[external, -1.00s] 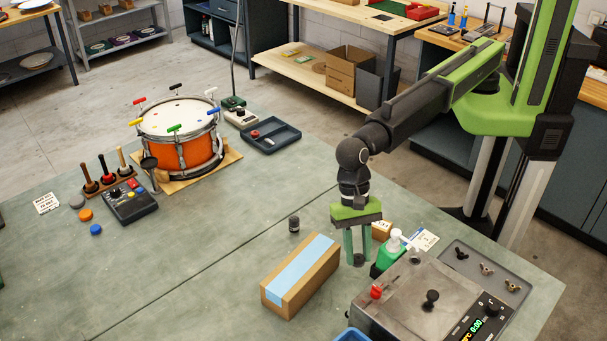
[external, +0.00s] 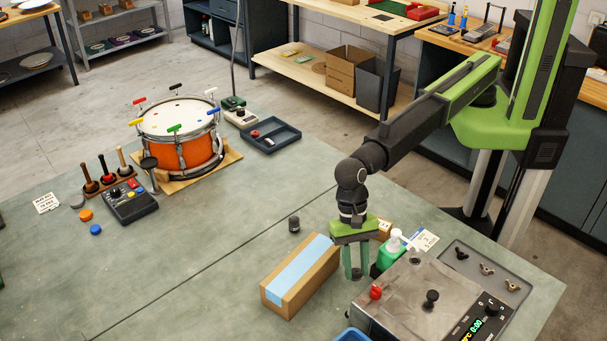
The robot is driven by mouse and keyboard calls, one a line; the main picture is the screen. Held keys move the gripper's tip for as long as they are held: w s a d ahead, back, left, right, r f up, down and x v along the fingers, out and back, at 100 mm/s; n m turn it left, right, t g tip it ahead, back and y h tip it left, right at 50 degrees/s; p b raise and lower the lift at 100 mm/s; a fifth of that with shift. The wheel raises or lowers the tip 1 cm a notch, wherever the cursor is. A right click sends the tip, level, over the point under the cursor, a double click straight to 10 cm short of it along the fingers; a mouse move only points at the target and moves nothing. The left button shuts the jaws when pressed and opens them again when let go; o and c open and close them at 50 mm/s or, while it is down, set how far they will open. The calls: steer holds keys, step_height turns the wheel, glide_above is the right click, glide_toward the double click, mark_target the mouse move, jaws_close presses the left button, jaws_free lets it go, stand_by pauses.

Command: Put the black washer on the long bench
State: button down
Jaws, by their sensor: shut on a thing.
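My gripper (external: 356,274) points down over the grey-green bench (external: 190,270), between the cardboard box with a blue stripe (external: 303,273) and the green bottle (external: 390,254). Its fingers are close together on a small dark thing at their tips, which looks like the black washer (external: 357,272). The fingers hide most of it. I cannot tell whether it touches the bench top. The grey-green bench is large, with a dark seam across it.
A metal box with a digital display (external: 420,305) stands right of my gripper, close by. A small dark cylinder (external: 294,224) stands behind the striped box. An orange drum (external: 182,150) stands at the back left. The bench's middle left is clear.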

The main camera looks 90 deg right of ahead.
mark_target(355, 276)
step_height(355, 276, down, 5)
steer(key=b, duration=0.3)
steer(key=shift+r+b, duration=0.1)
steer(key=shift+b, duration=0.25)
steer(key=shift+r, duration=0.2)
steer(key=shift+f, duration=0.15)
steer(key=c, duration=1.1)
jaws_free()
steer(key=shift+r+p, duration=0.5)
steer(key=shift+p, duration=0.05)
steer(key=p+v, duration=1)
steer(key=v, duration=0.1)
steer(key=shift+d, duration=0.3)
steer(key=shift+w+r, duration=0.1)
